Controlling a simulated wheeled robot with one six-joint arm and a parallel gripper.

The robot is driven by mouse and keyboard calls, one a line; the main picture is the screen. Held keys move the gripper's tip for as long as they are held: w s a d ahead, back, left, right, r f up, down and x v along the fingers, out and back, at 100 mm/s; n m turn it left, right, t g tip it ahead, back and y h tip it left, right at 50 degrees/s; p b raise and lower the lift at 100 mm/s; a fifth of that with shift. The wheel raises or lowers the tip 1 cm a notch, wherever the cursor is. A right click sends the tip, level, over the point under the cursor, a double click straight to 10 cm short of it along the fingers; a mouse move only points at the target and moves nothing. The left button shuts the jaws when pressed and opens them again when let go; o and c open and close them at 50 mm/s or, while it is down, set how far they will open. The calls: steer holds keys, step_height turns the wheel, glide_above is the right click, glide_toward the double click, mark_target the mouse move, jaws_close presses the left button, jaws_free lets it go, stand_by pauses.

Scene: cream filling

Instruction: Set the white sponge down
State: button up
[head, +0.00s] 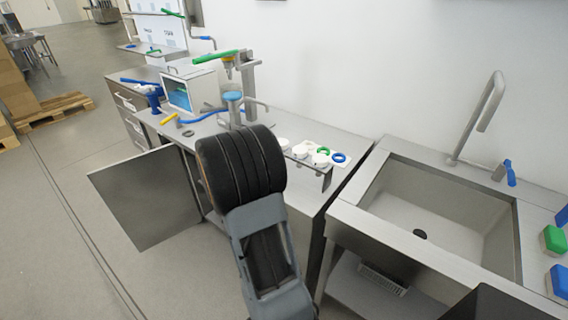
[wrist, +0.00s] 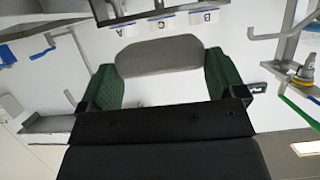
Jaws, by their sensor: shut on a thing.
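The white sponge (wrist: 158,54) looks grey in the wrist view and spans the gap between my two green-padded fingers. My gripper (wrist: 160,76) is shut on it, one pad against each end. The sponge appears clear of any surface. In the head view my own dark arm hides the gripper and the sponge.
A steel sink (head: 435,215) with a tall tap (head: 488,105) stands at the right. A green block (head: 553,239) and a blue block (head: 560,280) sit at its right edge. A bench holds a white box (head: 192,88) and several small parts. An open cabinet door (head: 148,197) juts out at left.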

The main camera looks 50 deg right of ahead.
steer(key=b, duration=0.1)
glide_above(298, 199)
steer(key=w+a, duration=0.2)
steer(key=a, duration=0.1)
step_height(298, 199, down, 4)
steer(key=f, duration=0.1)
steer(key=s+d+f, duration=0.1)
steer(key=d+f+b, duration=0.1)
steer(key=f, duration=0.1)
steer(key=shift+s, duration=0.25)
steer(key=shift+s+d+f, duration=0.15)
steer(key=shift+d+f, duration=0.1)
steer(key=shift+f, duration=0.1)
steer(key=shift+s+d+f, duration=0.1)
steer(key=shift+d+f, duration=0.05)
steer(key=shift+f, duration=0.8)
steer(key=shift+s+d+f, duration=0.1)
steer(key=shift+f, duration=0.8)
